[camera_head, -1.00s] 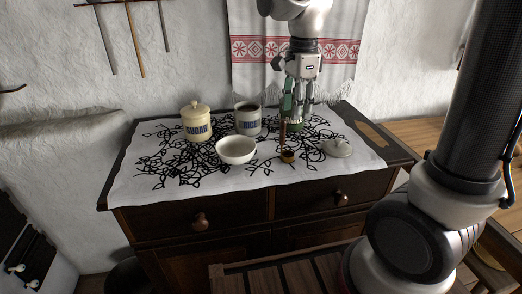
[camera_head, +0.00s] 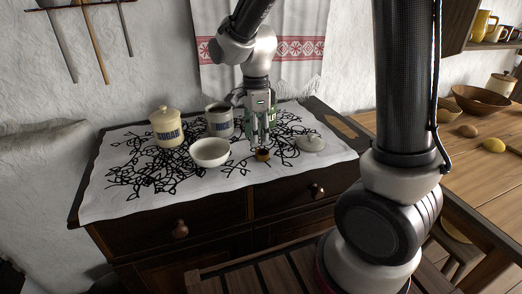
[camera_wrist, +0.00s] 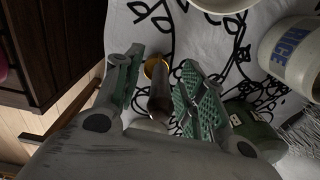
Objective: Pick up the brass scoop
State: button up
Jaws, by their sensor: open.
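The brass scoop (camera_head: 262,155) is on the white patterned cloth near the front of the dark cabinet, its small brass bowl down on the cloth. In the wrist view its round brass bowl (camera_wrist: 154,68) shows beyond the fingertips, and its brown handle (camera_wrist: 159,98) rises between the two fingers. My gripper (camera_head: 260,138) is low over the scoop and points down. In the wrist view my gripper (camera_wrist: 161,66) is open, with a green pad on each side of the handle. A gap shows between handle and pads; contact is not visible.
A white bowl (camera_head: 210,152) stands left of the scoop and a pale lid (camera_head: 311,143) lies right. The sugar jar (camera_head: 167,127) and rice jar (camera_head: 219,121) stand behind. A green tin (camera_wrist: 258,133) is close beside the right finger in the wrist view.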

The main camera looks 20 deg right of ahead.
grip_shut()
jog(key=shift+r, duration=0.15)
notch_tip(320, 180, up, 10)
jog(key=shift+f, duration=0.1)
dwell(0.3)
